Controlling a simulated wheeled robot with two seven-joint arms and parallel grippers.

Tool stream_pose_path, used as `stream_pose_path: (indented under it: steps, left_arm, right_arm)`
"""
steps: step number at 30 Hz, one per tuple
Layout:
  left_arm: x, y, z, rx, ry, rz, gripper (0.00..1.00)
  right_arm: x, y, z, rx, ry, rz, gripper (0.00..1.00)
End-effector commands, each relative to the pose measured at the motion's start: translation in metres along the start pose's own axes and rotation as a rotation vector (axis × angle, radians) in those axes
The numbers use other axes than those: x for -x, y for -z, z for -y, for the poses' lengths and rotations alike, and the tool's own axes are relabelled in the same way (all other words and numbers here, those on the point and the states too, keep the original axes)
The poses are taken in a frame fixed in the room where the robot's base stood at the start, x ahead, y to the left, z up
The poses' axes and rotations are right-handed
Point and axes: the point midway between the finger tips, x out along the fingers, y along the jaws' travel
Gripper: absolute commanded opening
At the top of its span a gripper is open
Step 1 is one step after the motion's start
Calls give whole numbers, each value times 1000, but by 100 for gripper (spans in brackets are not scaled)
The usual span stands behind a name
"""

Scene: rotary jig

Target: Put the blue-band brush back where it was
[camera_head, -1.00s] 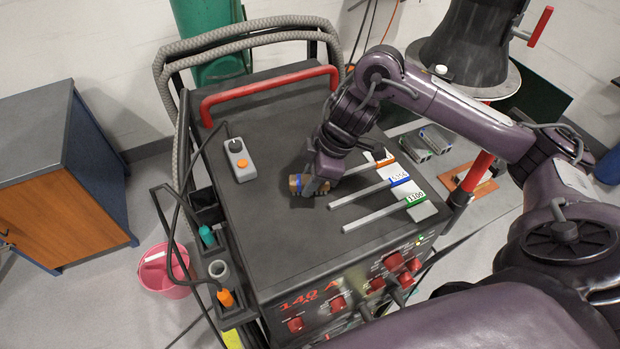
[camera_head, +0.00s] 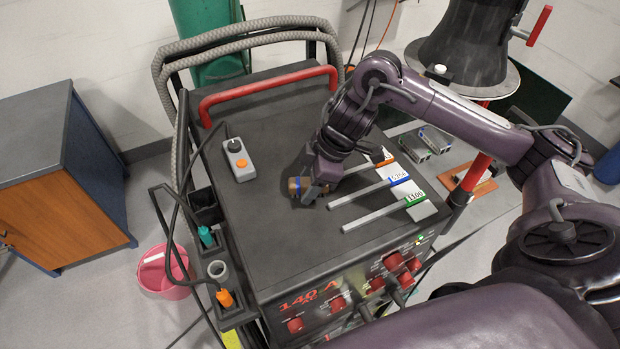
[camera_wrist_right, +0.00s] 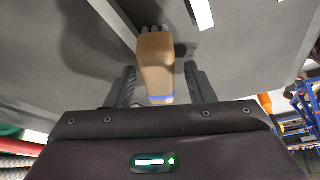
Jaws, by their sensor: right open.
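The blue-band brush (camera_head: 296,185) has a brown wooden body with a blue band. It is at the top of the dark welder cart (camera_head: 262,215), left of the striped rods. In the right wrist view the brush (camera_wrist_right: 156,62) stands between the two fingers of my right gripper (camera_wrist_right: 164,88), with its blue band near them and dark bristles at its far end. Gaps show beside the brush, so the gripper is open around it. In the head view my right gripper (camera_head: 311,190) partly hides the brush. My left gripper is not in view.
A grey control box with an orange button (camera_head: 238,160) lies to the left. A red handle (camera_head: 268,88) spans the cart's back. Holders along the cart's left side carry a teal-handled tool (camera_head: 206,236).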

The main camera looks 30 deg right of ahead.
Motion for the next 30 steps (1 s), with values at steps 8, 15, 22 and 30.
stream_pose_path:
  steps: [8, 15, 22, 30]
  left_arm:
    - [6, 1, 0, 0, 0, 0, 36]
    - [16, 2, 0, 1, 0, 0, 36]
    - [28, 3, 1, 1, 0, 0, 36]
    - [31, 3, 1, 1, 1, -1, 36]
  right_arm:
    - [30, 5, -2, 3, -8, 0, 49]
    - [84, 5, -2, 1, -8, 1, 49]
    - [121, 6, -1, 1, -3, 0, 49]
    - [131, 4, 0, 0, 1, 0, 49]
